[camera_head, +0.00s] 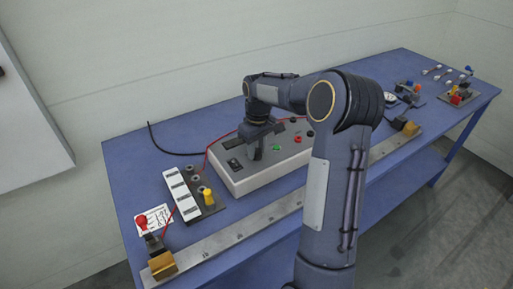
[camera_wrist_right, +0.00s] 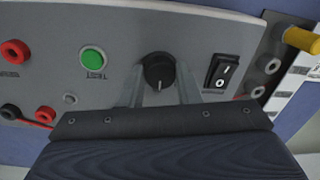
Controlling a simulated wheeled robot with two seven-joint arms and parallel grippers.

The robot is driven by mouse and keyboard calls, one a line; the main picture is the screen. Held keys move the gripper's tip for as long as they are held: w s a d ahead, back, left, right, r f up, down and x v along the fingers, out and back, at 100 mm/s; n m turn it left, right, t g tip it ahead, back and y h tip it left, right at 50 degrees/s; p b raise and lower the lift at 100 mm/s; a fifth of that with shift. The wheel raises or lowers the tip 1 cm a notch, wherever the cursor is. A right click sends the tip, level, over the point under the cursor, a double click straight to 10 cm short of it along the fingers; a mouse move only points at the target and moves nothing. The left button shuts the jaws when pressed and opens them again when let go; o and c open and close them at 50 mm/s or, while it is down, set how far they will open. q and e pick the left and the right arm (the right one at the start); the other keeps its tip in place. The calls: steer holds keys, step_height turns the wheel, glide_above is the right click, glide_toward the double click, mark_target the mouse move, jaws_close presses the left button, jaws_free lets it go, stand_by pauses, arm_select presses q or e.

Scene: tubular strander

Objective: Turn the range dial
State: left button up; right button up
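The range dial (camera_wrist_right: 159,71) is a round black knob with a pale pointer line, on the face of a light grey tester box. In the right wrist view its pointer points down. My right gripper (camera_wrist_right: 160,84) has its two grey fingers on either side of the knob, with no clear gap between them and it. In the head view my right gripper (camera_head: 264,142) reaches down onto the tester box (camera_head: 240,184), and the dial is hidden behind it. My left gripper is not in view.
A metal rail (camera_head: 235,234) runs along the front of the blue bench (camera_head: 125,170). A terminal block with a yellow plug (camera_head: 208,197) stands left of the box.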

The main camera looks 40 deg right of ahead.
steer(key=shift+c, duration=1.4)
steer(key=m, duration=0.4)
steer(key=shift+m, duration=0.3)
steer(key=m, duration=0.4)
steer(key=shift+p, duration=0.3)
steer(key=shift+m, duration=0.3)
steer(key=o, duration=1)
